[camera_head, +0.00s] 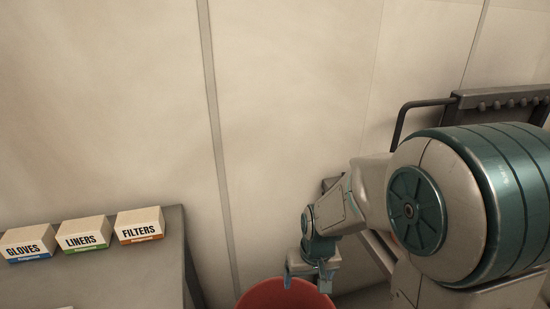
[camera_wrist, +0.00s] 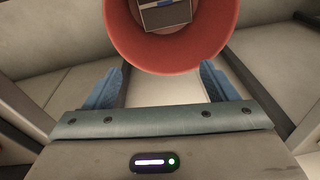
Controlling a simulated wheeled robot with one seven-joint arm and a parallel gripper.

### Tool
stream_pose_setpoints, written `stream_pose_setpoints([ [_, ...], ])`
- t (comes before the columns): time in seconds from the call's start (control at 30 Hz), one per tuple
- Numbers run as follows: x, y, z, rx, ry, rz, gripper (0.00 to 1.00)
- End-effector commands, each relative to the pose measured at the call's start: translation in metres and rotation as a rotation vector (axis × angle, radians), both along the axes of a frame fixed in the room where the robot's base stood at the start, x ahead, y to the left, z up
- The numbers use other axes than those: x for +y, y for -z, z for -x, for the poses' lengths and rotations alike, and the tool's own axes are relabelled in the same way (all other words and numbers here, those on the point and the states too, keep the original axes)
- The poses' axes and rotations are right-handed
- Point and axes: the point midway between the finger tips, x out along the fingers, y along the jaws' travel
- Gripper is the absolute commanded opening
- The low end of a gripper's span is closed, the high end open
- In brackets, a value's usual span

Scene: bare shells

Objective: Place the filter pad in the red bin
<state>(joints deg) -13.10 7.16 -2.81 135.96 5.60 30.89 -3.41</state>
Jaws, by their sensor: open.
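The red bin (camera_head: 285,296) stands at the bottom edge of the head view, partly cut off. It also shows in the wrist view (camera_wrist: 190,52) at the top, and I look into its opening. A flat, squarish grey-and-dark piece with a pale strip (camera_wrist: 165,16) lies inside it; it may be the filter pad, but I cannot tell for sure. My gripper (camera_head: 308,282) is over the bin in the head view. In the wrist view its two blue fingers (camera_wrist: 163,72) are spread wide with nothing between them.
A grey table (camera_head: 130,275) at the lower left bears boxes marked GLOVES (camera_head: 28,244), LINERS (camera_head: 85,234) and FILTERS (camera_head: 140,225). A pale wall (camera_head: 290,100) stands behind. A dark rack with a bar handle (camera_head: 425,103) is at the right.

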Motion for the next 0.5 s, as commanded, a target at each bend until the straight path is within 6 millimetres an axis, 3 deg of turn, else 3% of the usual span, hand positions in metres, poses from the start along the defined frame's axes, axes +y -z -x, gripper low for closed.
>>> stream_pose_setpoints([
  [0.2,-0.024,-0.052,0.024,-0.051,0.051,-0.005,0.79],
  [0.5,-0.055,-0.105,0.069,-0.113,0.125,0.011,0.79],
])
